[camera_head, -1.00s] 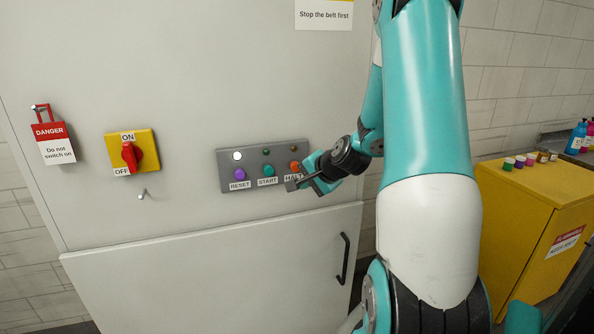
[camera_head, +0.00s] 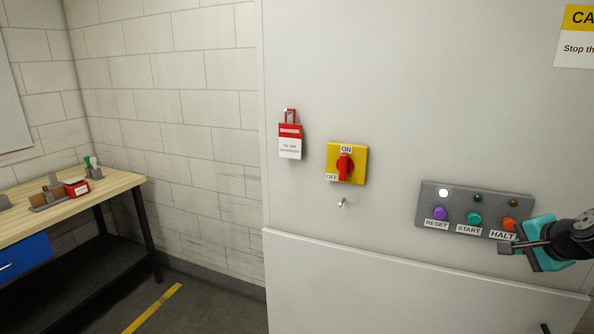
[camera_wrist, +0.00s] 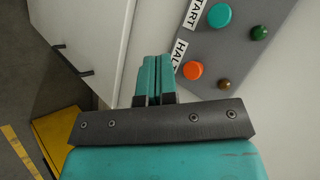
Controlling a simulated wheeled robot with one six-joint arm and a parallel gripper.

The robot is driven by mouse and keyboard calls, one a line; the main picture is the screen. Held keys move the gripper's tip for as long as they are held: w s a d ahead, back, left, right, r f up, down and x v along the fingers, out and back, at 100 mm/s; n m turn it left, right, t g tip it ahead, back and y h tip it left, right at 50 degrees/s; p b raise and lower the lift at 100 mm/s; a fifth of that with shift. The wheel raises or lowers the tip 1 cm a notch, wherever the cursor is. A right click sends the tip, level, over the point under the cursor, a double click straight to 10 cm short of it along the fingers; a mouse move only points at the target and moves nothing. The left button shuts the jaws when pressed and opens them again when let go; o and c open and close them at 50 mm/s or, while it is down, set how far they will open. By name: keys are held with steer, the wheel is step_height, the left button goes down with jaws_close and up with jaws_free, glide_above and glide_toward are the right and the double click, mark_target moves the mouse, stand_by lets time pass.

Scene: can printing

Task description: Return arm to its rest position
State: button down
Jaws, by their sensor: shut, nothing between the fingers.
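My gripper (camera_head: 507,246) is at the right of the head view, just below the HALT label, in front of the machine's grey button panel (camera_head: 428,189). In the wrist view its two teal fingers (camera_wrist: 153,62) are together with nothing between them. They point past the panel's lower edge and appear apart from the orange HALT button (camera_wrist: 193,70). Most of my arm is outside the head view.
The panel also has a purple RESET button (camera_head: 440,213) and a teal START button (camera_head: 475,219); its white lamp (camera_head: 443,193) looks lit. A red-handled yellow switch (camera_head: 345,167) and a red-and-white tag (camera_head: 290,140) are left. A wooden workbench (camera_head: 115,184) stands far left.

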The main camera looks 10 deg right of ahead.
steer(key=s+a+r+n+g+y+b, duration=0.1)
steer(key=a+n+g+y+b, duration=0.15)
steer(key=a+n, duration=0.8)
steer(key=s+a+n+g+y+b, duration=0.2)
steer(key=a+n+y+b, duration=0.15)
steer(key=a, duration=1.45)
steer(key=s+a+n+g+b, duration=0.1)
steer(key=s+a+n+g, duration=0.1)
steer(key=s+a+n, duration=0.3)
steer(key=s+a+n+g+b, duration=0.1)
steer(key=s+a+n+g, duration=0.2)
steer(key=s, duration=0.8)
steer(key=a+n, duration=0.2)
steer(key=shift+a+r+h, duration=0.15)
steer(key=shift+a+h, duration=0.15)
